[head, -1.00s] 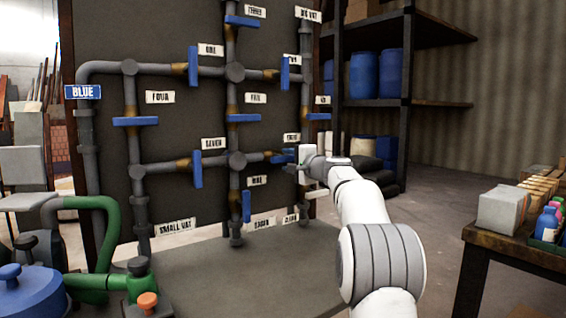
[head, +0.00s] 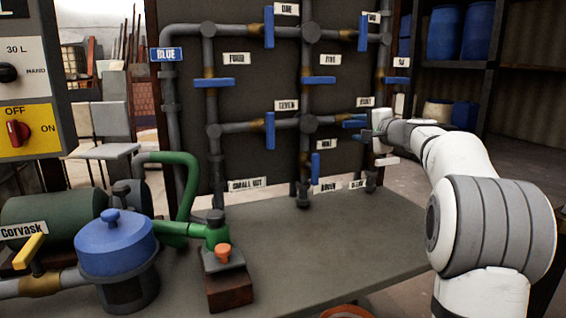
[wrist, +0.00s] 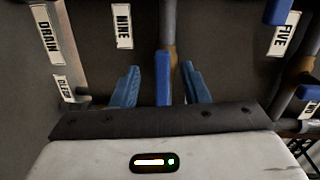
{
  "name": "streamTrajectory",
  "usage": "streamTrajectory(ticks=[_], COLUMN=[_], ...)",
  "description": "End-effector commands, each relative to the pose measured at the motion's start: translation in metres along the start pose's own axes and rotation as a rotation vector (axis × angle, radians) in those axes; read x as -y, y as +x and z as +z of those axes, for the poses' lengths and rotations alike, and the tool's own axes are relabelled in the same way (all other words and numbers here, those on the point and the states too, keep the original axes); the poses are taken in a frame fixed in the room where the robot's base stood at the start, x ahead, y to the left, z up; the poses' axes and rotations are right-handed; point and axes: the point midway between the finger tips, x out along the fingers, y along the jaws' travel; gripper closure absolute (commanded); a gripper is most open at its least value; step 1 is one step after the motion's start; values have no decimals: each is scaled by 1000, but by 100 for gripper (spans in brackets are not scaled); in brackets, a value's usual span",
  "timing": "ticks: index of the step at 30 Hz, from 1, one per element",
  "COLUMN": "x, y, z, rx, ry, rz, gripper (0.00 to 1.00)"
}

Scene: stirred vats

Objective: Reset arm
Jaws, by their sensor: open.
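My gripper (head: 357,121) is at the right part of the pipe board, by the label EIGHT (head: 366,102). In the wrist view, its two blue fingers (wrist: 160,88) are spread apart. A blue valve handle (wrist: 162,78) shows between them, in line with the grey pipe behind it. Gaps show on both sides of the handle; I cannot tell how deep it sits between the fingers. My white arm reaches in from the lower right of the head view, bent at the elbow.
Other blue handles, such as the one by SEVEN (head: 270,130) and the one by NINE (head: 315,166), stick out from the board. A blue-lidded pot (head: 115,245) and green pump pipe (head: 185,170) stand at left. The grey bench top (head: 330,235) is mostly clear.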

Motion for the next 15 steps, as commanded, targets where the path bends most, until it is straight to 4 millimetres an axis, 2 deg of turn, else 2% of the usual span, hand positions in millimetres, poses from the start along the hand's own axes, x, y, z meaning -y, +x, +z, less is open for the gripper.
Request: streamTrajectory(ticks=[1,3,8,11,15], x=[25,33,38,39,38], y=[-10,-22,-61,-92,-142], z=[20,49,112,146,189], rx=[30,76,186,256,356], ry=[-36,-92,-227,-315,-442], rz=[46,123,302,410,558], gripper=[59,59,59,59,59])
